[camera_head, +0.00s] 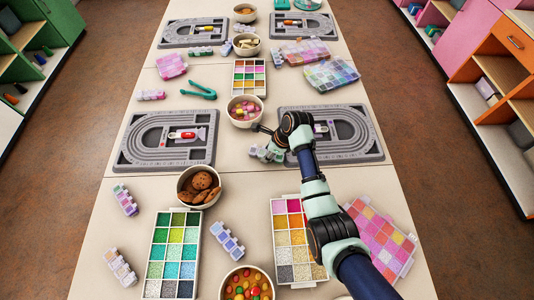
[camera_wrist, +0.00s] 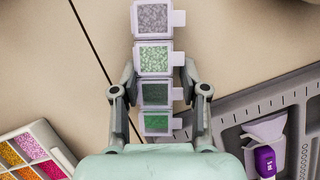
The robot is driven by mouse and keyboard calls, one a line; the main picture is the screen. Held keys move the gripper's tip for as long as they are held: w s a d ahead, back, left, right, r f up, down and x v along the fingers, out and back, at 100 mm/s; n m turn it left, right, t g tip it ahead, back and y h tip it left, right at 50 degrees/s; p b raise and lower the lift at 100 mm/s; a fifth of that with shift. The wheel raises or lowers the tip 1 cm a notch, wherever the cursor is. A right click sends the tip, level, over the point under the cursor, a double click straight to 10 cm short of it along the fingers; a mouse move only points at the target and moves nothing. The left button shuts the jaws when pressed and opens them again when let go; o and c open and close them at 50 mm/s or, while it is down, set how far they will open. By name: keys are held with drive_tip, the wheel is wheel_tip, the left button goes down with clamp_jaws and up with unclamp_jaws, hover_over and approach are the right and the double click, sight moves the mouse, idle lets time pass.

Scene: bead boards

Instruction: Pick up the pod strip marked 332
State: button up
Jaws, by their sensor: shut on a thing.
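My gripper (camera_wrist: 158,76) is shut on a pod strip (camera_wrist: 153,58), with one finger on each side of it. The strip is a row of pale lidded pods, with grey beads at the far end and greens nearer me. In the head view, my gripper (camera_head: 268,144) is at the left edge of the right grey bead board, with the strip partly hidden by the arm. No number can be read on the strip. Other pod strips lie at the left (camera_head: 125,200), the lower left (camera_head: 120,267) and the lower middle (camera_head: 228,241).
A bowl of pink pieces (camera_head: 245,110) stands just behind my gripper. A cookie bowl (camera_head: 198,186) stands in front and left. Bead trays (camera_head: 157,250) fill the front.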

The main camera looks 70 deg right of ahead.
wheel_tip(320, 180, up, 20)
drive_tip(key=p, duration=0.7)
